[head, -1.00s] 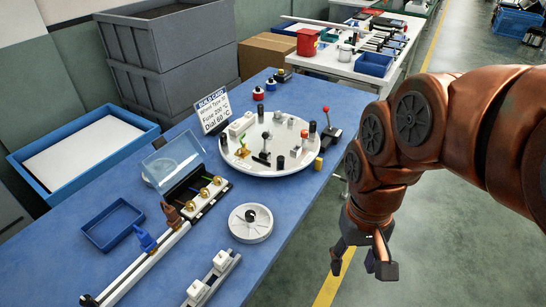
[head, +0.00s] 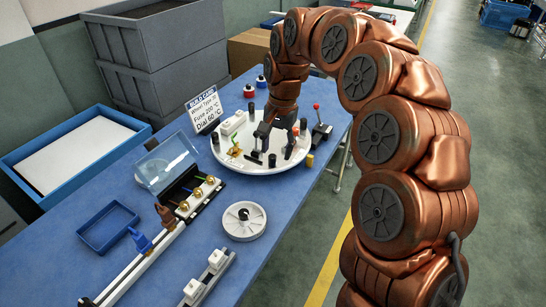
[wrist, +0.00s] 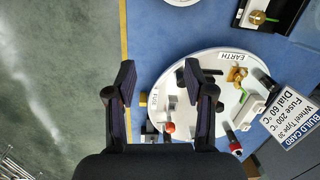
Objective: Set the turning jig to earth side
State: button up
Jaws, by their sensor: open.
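The turning jig is a round white turntable (head: 262,171) on the blue table, carrying black posts, a white block (head: 232,122) and a brass piece with a green wire (head: 235,150). In the wrist view the turntable (wrist: 215,64) shows an EARTH label (wrist: 235,56) along its edge beside the brass piece. A second label (wrist: 155,97), too small to read surely, lies between the fingers. My gripper (head: 268,146) points down over the turntable, among its posts. In the wrist view its fingers (wrist: 158,80) are spread with nothing held. Contact with the jig cannot be told.
A build card (head: 208,109) stands left. A white wheel (head: 243,221), a clear-lidded box (head: 167,163) and a rail (head: 140,262) lie nearer. The aisle right is clear.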

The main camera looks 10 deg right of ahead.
aim_at(273, 155)
jog(key=w+f+m, duration=0.1)
jog(key=w, duration=0.2)
jog(key=w+f+m, duration=0.1)
jog(key=w+f, duration=0.1)
jog(key=w, duration=0.2)
jog(key=w+f+m, duration=0.2)
jog(key=w, duration=0.1)
jog(key=shift+w+a+f+t+h+p, duration=0.1)
jog(key=shift+w+f+t+h+p, duration=0.1)
jog(key=shift+f+t+h+p, duration=0.15)
jog(key=shift+w+f+m, duration=0.25)
jog(key=shift+w+m, duration=0.05)
jog(key=shift+w, duration=0.1)
jog(key=shift+f+p, duration=1.3)
jog(key=shift+f, duration=2.65)
grip_shut()
